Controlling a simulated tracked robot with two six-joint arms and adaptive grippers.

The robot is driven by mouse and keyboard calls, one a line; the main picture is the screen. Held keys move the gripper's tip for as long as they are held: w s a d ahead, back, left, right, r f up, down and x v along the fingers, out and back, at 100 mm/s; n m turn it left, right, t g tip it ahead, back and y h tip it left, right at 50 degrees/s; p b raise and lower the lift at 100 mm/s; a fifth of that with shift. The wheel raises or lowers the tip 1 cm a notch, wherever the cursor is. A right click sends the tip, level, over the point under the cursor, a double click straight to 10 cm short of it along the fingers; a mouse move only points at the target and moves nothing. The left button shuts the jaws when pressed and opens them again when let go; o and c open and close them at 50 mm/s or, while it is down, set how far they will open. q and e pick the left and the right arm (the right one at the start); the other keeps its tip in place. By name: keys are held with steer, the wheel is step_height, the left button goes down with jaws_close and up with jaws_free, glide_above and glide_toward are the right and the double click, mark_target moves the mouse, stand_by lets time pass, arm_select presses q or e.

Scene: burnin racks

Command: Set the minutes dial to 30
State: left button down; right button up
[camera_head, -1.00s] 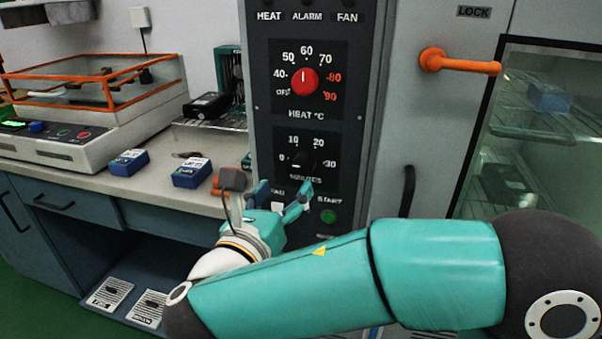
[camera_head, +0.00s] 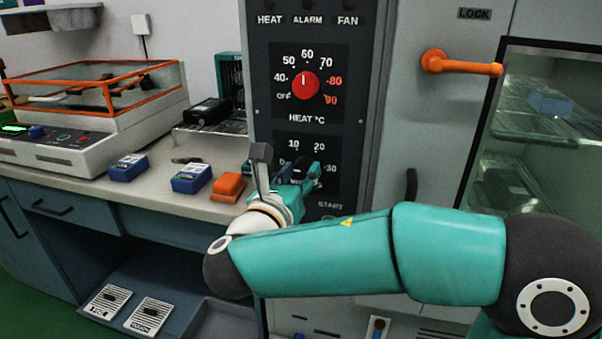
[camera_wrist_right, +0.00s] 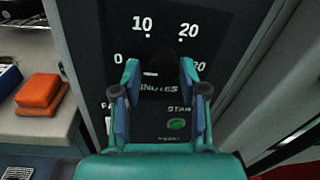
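The minutes dial (camera_wrist_right: 158,62) is a dark knob on the black control panel, with marks 0, 10, 20 and 30 around it. In the right wrist view its lower part shows between my fingers, with a small pale mark at its lower edge. My right gripper (camera_wrist_right: 160,75) is open, one finger on each side of the knob; I cannot tell whether they touch it. In the head view the right gripper (camera_head: 298,172) covers most of the minutes dial. The dial's pointer setting is not clear. My left gripper is not in view.
The red heat dial (camera_head: 305,84) sits above the minutes dial. The green start button (camera_wrist_right: 176,124) lies below it. An orange door handle (camera_head: 460,63) sticks out to the right. Blue boxes (camera_head: 191,178) and an orange block (camera_head: 228,187) lie on the left bench.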

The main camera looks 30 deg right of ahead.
steer(key=c, duration=0.5)
steer(key=shift+d, duration=0.1)
steer(key=shift+c, duration=0.2)
